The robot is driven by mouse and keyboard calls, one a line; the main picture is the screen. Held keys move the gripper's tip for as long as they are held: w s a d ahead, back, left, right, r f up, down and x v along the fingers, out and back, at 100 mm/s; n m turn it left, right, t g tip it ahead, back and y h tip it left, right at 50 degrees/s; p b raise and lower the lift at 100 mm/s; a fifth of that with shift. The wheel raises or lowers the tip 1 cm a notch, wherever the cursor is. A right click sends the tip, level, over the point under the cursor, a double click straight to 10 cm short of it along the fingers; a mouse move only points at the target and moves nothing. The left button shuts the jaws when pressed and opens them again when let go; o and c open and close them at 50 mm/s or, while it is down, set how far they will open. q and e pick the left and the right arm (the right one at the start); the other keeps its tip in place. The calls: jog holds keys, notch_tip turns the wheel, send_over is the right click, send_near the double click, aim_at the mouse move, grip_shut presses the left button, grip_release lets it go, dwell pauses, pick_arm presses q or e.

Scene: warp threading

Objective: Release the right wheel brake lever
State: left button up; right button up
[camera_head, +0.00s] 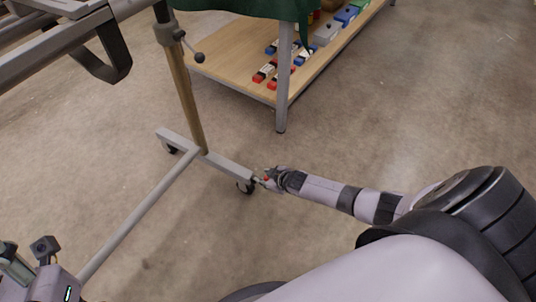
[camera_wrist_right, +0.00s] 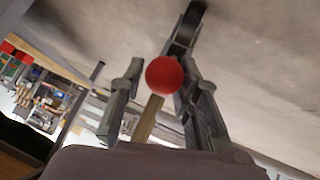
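The brake lever has a round red knob (camera_wrist_right: 165,74), which sits between the fingertips of my right gripper in the wrist view. My right gripper (camera_head: 268,179) is low over the floor, beside the caster wheel (camera_head: 246,187) at the near end of the frame's foot. Its fingers (camera_wrist_right: 160,80) stand apart on either side of the knob. The knob looks closer to the right-hand finger; I cannot tell whether they touch.
The grey foot bar (camera_head: 225,166) carries a wooden post (camera_head: 186,100) and another caster (camera_head: 171,149). A long grey tube (camera_head: 135,218) runs toward the lower left. A wooden shelf (camera_head: 225,68) with coloured blocks and a metal leg (camera_head: 282,95) stands behind. Floor at right is clear.

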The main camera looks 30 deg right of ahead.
jog(key=o, duration=0.3)
jog(key=shift+s+d+f, duration=0.1)
jog(key=shift+s+f, duration=0.1)
jog(key=shift+f, duration=0.05)
jog(key=shift+s, duration=0.15)
jog(key=shift+s+d, duration=0.1)
jog(key=shift+s+r, duration=0.1)
jog(key=shift+s, duration=0.1)
jog(key=v, duration=1.1)
jog(key=shift+w+r, duration=0.1)
jog(key=shift+r, duration=0.2)
